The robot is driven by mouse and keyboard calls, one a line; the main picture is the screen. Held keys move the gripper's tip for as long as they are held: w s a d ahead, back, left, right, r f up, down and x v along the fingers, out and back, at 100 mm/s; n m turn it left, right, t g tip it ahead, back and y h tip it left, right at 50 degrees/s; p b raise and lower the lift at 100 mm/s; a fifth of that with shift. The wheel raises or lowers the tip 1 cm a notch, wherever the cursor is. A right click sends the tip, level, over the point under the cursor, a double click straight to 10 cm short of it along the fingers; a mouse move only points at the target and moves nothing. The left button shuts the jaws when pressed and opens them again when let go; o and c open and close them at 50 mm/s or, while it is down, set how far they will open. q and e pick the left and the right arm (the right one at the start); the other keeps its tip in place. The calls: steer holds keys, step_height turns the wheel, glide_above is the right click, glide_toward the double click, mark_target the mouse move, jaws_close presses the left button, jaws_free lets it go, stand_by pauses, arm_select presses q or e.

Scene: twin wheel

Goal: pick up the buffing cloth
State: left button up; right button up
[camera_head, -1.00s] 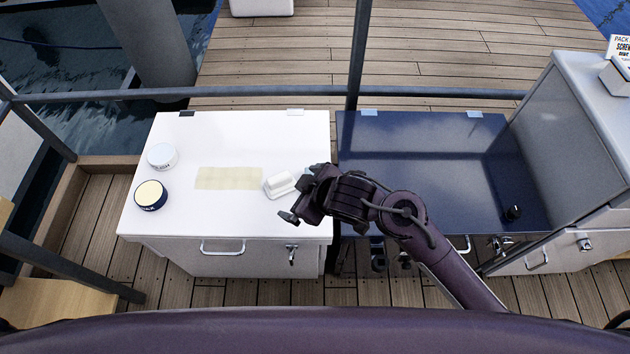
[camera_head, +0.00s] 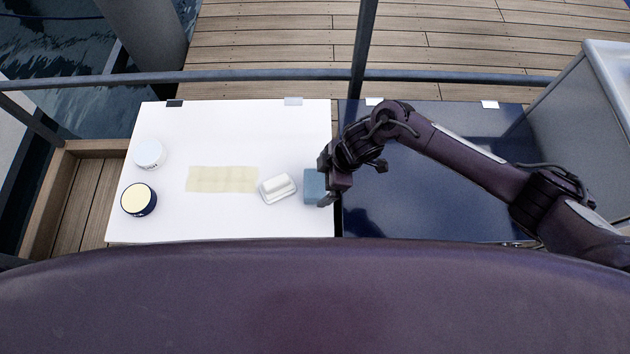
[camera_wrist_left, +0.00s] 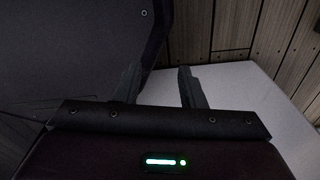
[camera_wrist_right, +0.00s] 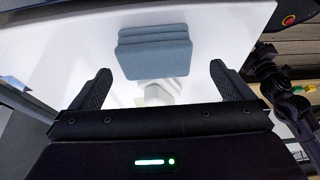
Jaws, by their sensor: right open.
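The buffing cloth, seemingly the folded blue-grey cloth (camera_head: 313,187), lies at the right edge of the white locker top (camera_head: 225,135). It also shows as a layered stack in the right wrist view (camera_wrist_right: 153,52). My right gripper (camera_head: 324,188) is open beside the cloth's right side and partly covers it in the head view. In the right wrist view its fingers (camera_wrist_right: 160,73) are spread wide, with the cloth ahead between them and nothing gripped. My left gripper (camera_wrist_left: 158,75) has its fingers apart and empty in the left wrist view; it is out of the head view.
A white dish with a block (camera_head: 278,187) sits just left of the cloth. A pale yellow strip (camera_head: 222,179), a white tub (camera_head: 149,154) and a dark tin with a cream top (camera_head: 139,200) are farther left. A dark blue locker top (camera_head: 440,180) lies right. A rail (camera_head: 250,76) runs behind.

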mark_target(314, 183)
steer(key=x, duration=0.2)
steer(key=shift+w+a+f, duration=0.2)
steer(key=shift+a+f, duration=0.05)
steer(key=shift+a, duration=0.05)
steer(key=shift+x, duration=1.2)
steer(key=shift+w, duration=0.1)
steer(key=c, duration=0.9)
arm_select(q)
steer(key=shift+w+f, duration=0.15)
steer(key=shift+w, duration=0.1)
arm_select(e)
steer(key=shift+r, duration=0.45)
arm_select(q)
steer(key=r+p, duration=0.2)
steer(key=shift+w+r, duration=0.3)
arm_select(e)
step_height(314, 183, up, 19)
steer(key=shift+r, duration=0.1)
